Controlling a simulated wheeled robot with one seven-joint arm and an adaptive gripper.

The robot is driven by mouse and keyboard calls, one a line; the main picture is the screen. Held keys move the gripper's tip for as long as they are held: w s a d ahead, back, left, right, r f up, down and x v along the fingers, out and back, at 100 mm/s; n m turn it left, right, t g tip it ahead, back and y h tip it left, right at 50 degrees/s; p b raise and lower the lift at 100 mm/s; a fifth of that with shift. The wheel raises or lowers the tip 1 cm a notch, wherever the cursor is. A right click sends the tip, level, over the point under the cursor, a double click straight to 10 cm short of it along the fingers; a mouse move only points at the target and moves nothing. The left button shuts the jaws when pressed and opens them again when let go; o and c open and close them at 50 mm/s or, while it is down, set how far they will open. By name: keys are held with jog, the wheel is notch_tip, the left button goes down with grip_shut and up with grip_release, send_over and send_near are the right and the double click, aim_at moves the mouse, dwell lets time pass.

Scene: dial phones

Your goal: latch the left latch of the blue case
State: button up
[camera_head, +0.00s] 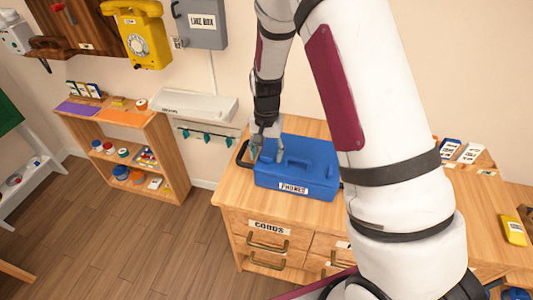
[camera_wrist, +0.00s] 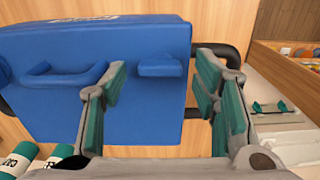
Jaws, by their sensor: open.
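The blue case (camera_head: 312,155) with a "PHONES" label lies on the wooden cabinet top. In the wrist view, the case (camera_wrist: 120,112) shows its moulded handle (camera_wrist: 62,77) and a raised blue block (camera_wrist: 160,66), which looks like the left latch. My gripper (camera_head: 267,151) is over the left end of the case. In the wrist view its teal-padded fingers (camera_wrist: 161,78) are apart and empty, one over the case and one past its edge, with the raised block showing between them. Whether they touch the case cannot be told. The latch is not clear in the head view.
A black loop (camera_head: 242,154) sticks out at the case's left end. The cabinet (camera_head: 232,188) has a "CORDS" drawer (camera_head: 268,227). A shelf (camera_head: 165,135) with small parts stands left, and a yellow phone (camera_head: 140,35) hangs on the wall. My arm covers the area right of the case.

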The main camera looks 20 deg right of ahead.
notch_tip(320, 180, up, 11)
jog(key=shift+r, duration=0.15)
dwell(0.6)
notch_tip(320, 180, up, 8)
jog(key=n+t, duration=0.1)
send_over(267, 156)
jog(key=s, duration=0.4)
jog(key=s+r+n+t, duration=0.3)
jog(key=s+r+n, duration=0.1)
jog(key=s+r, duration=0.75)
jog(key=s+n+t, duration=0.1)
jog(key=s+n, duration=0.1)
jog(key=s, duration=0.9)
jog(key=shift+r, duration=0.15)
jog(key=shift+d, duration=0.1)
